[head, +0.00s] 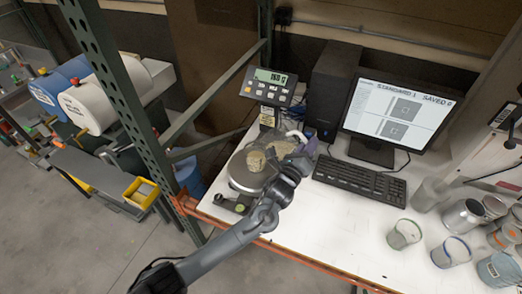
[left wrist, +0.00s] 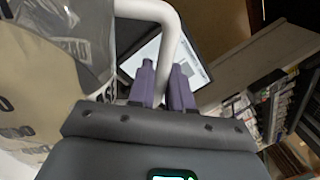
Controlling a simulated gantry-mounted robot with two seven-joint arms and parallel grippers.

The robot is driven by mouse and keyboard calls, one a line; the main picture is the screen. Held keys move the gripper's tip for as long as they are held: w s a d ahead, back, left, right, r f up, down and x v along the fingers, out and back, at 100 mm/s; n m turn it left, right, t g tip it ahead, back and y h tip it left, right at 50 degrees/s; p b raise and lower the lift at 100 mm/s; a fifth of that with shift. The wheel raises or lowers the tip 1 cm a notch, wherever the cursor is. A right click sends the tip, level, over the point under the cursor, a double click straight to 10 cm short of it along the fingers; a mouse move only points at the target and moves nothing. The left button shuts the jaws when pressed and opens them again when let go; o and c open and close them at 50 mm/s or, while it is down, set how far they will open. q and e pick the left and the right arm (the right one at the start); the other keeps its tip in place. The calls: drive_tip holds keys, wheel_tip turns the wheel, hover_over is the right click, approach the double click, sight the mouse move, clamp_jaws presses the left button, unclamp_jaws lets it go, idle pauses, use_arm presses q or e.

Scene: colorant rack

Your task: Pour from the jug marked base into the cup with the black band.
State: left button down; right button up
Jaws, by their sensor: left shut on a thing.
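My left gripper (head: 303,163) is shut on the white handle (left wrist: 168,40) of a clear jug. The jug (head: 285,147) holds beige matter and is over the right side of the scale, appearing tilted. In the left wrist view the jug (left wrist: 50,85) fills the left side, with dark lettering only partly readable. A cup (head: 256,160) with beige contents is on the round scale plate (head: 243,178), just left of the jug. Its band colour is too small to tell. Whether anything is flowing cannot be told. My right gripper is not in view.
The scale display (head: 270,77) stands behind the plate and seems to read about 160. A keyboard (head: 360,183) and monitor (head: 398,108) are to the right. Several cups, including a clear one (head: 404,234), stand at the front right. The table's front middle is clear. A green post (head: 125,95) rises at left.

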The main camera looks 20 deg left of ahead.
use_arm(q)
drive_tip(key=shift+r, duration=0.3)
drive_tip(key=shift+a+r+n, duration=0.1)
drive_tip(key=shift+a+n, duration=0.1)
drive_tip(key=shift+n, duration=0.1)
idle(0.3)
drive_tip(key=shift+r, duration=0.1)
idle(0.5)
drive_tip(key=shift+a+r+n, duration=0.1)
drive_tip(key=shift+a+n, duration=0.1)
drive_tip(key=shift+n, duration=0.2)
drive_tip(key=shift+a+r+n, duration=0.1)
drive_tip(key=shift+n, duration=0.2)
idle(1.0)
idle(1.0)
idle(0.7)
